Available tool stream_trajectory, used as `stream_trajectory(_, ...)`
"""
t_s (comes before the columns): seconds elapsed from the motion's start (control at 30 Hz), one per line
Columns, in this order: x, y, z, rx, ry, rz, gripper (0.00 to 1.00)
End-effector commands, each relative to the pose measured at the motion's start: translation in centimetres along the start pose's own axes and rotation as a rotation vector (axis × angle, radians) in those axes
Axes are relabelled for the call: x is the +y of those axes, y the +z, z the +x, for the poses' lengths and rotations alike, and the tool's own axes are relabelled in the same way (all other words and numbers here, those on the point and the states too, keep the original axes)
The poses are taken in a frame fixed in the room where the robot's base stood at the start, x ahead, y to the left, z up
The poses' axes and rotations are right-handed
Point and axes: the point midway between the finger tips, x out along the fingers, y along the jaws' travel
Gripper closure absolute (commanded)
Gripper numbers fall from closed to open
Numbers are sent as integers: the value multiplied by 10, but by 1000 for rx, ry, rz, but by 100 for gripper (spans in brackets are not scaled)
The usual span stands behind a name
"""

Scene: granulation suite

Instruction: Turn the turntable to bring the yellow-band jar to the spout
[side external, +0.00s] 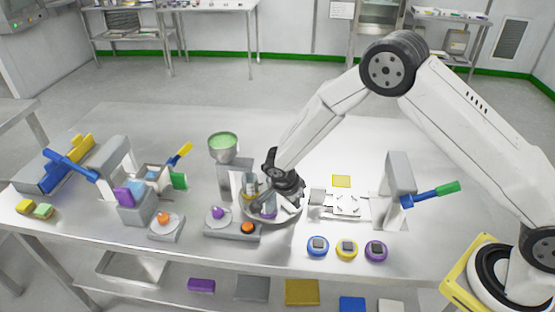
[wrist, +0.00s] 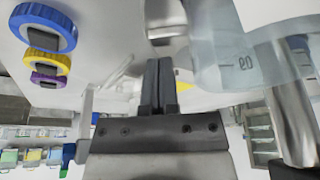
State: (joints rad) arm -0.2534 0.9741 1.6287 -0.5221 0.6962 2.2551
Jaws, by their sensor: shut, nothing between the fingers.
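The turntable (side external: 291,217) is a round metal disc at the middle of the bench in the side view, partly hidden by my gripper. A small jar with a yellowish band (side external: 250,190) stands at its back left, close to the stand under the green-filled hopper (side external: 223,142); the spout itself is hard to make out. A purple band (side external: 268,213) shows at the front of the disc. My gripper (side external: 260,203) is low over the turntable among the jars. In the wrist view its fingers (wrist: 159,82) are together and empty, beside a large clear jar (wrist: 235,65) with markings.
Blue (side external: 318,246), yellow (side external: 346,249) and purple (side external: 376,251) rings lie in front right. A press with a green-tipped lever (side external: 446,188) stands to the right.

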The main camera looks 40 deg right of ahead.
Motion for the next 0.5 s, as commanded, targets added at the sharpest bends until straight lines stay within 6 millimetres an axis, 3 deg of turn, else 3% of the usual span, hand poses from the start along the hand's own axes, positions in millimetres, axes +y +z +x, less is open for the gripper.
stream_trajectory(0.5,0,0,-70,-1,-3,1,100)
